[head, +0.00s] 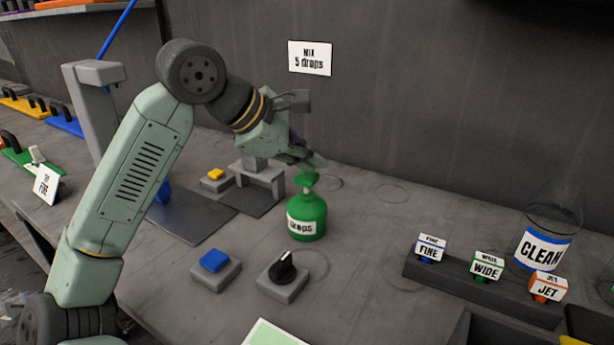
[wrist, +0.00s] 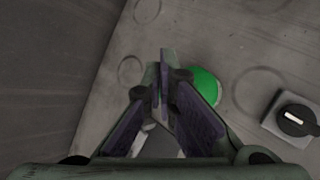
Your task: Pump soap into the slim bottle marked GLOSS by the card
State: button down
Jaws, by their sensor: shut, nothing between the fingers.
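A green pump bottle (head: 306,218) with a label ending in "rops" stands upright on the grey bench in the head view. Its green pump head (head: 307,181) is on top. My gripper (head: 317,163) is shut and empty, just above the pump head; I cannot tell whether it touches. In the wrist view my gripper (wrist: 164,70) has its fingertips together, with the green bottle (wrist: 208,88) partly hidden behind the right finger. A white card (head: 310,58) on the wall reads "MIX 5 drops". I see no bottle marked GLOSS in either view.
A black dial (head: 282,269) and a blue button (head: 214,262) sit in front of the green bottle. At right are a dark rack (head: 481,292) with nozzles labelled FINE, WIDE and JET, and a clear CLEAN container (head: 543,250).

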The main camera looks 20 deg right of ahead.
aim_at(309, 177)
jog(key=shift+f+b, duration=0.85)
jog(key=shift+f, duration=0.1)
dwell(0.8)
dwell(0.3)
jog(key=shift+r+p, duration=0.85)
jog(key=shift+r, duration=0.5)
notch_tip(309, 177, up, 4)
jog(key=p, duration=0.3)
jog(key=shift+r, duration=0.5)
